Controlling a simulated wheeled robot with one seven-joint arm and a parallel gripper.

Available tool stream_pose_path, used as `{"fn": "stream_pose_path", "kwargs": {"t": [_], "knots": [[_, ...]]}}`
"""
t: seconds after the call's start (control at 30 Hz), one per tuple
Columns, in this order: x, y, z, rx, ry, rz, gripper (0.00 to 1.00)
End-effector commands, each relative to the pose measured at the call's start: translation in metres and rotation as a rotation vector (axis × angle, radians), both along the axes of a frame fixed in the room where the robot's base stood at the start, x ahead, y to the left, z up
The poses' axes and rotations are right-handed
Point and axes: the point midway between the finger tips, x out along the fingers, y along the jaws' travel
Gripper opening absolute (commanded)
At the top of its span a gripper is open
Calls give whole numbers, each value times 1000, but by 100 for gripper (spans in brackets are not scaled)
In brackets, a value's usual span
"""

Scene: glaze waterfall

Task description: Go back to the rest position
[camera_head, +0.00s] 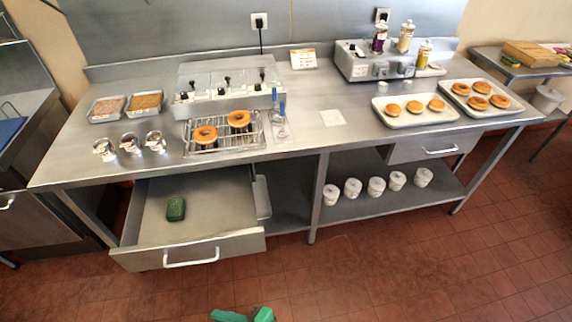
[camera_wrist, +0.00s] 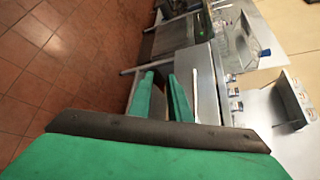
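My gripper (camera_head: 246,315) shows as green parts at the bottom edge of the head view, over the red tiled floor in front of the steel table (camera_head: 340,150). In the wrist view my gripper (camera_wrist: 161,88) has two green fingers with a gap between them and nothing held. The fingers point toward the steel furniture, apart from it. A drawer (camera_head: 190,250) under the left of the table is pulled out, with a dark green object (camera_head: 176,208) inside.
Two doughnuts sit on a wire rack (camera_head: 225,145). Trays (camera_head: 415,121) of doughnuts stand at the right. Several white cups (camera_head: 376,187) stand on the lower shelf. A second drawer (camera_head: 430,148) at the right is shut. The floor (camera_head: 420,270) in front is clear.

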Motion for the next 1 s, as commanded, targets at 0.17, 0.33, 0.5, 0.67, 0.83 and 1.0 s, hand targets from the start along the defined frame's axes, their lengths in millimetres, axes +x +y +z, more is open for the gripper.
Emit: {"fn": "stream_pose_path", "kwargs": {"t": [0.17, 0.33, 0.5, 0.67, 0.83, 1.0], "knots": [[-2, -12, -25, -107, -40, -104, 17], [-8, -36, -54, -276, -116, -222, 17], [-26, -79, -75, -557, -270, -340, 17], [-48, -125, -67, -851, -467, -393, 17], [-74, -160, -27, -1150, -716, -385, 17], [-95, -171, 29, -1385, -976, -331, 17]]}}
